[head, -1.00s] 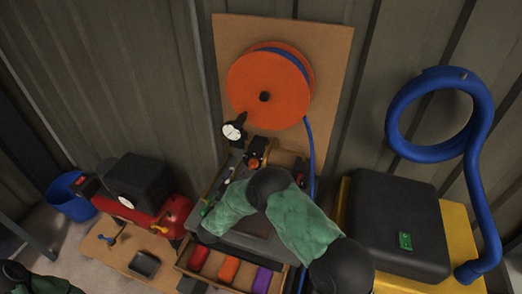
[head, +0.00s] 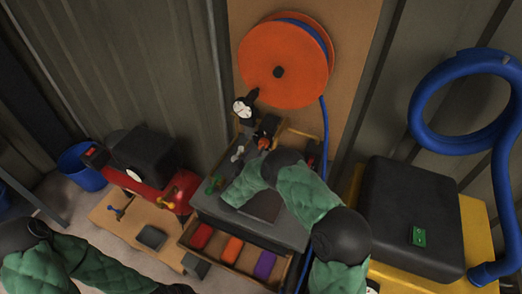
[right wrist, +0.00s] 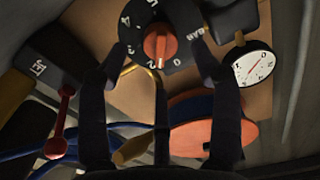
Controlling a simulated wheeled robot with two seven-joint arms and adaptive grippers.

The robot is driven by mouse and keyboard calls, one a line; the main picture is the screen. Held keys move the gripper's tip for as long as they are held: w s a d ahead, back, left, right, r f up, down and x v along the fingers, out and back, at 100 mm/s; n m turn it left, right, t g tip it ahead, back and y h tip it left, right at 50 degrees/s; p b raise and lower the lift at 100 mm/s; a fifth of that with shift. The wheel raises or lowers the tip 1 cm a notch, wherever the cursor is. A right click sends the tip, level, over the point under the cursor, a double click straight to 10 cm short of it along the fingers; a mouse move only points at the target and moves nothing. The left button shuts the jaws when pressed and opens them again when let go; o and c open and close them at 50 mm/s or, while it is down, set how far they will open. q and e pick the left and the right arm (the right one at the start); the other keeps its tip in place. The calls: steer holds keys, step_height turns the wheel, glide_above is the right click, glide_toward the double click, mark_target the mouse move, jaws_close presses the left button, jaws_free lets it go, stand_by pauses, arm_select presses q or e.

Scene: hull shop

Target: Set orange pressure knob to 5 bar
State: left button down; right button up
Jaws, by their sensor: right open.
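The orange pressure knob (right wrist: 160,44) sits on a black dial with white numbers and BAR lettering. Its white mark is at the knob's lower edge, near the 0; I cannot read the exact setting. In the head view the knob (head: 263,143) is a small orange spot below the hose reel. A white round gauge (right wrist: 253,66) is beside it, also in the head view (head: 243,107). My right gripper (right wrist: 158,50) is open, its fingers on either side of the knob in the picture; contact cannot be told. My left arm enters at lower left; its gripper is not visible.
An orange hose reel (head: 283,62) hangs on the wooden board behind. A tray (head: 215,258) with coloured blocks lies in front of the bench. A red machine (head: 150,180) stands left. A black case (head: 410,215) and blue hose (head: 425,110) are right.

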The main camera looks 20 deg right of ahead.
mark_target(263, 144)
steer(key=shift+b+x, duration=0.3)
steer(key=shift+x, duration=2)
steer(key=shift+f, duration=0.1)
steer(key=c, duration=1.1)
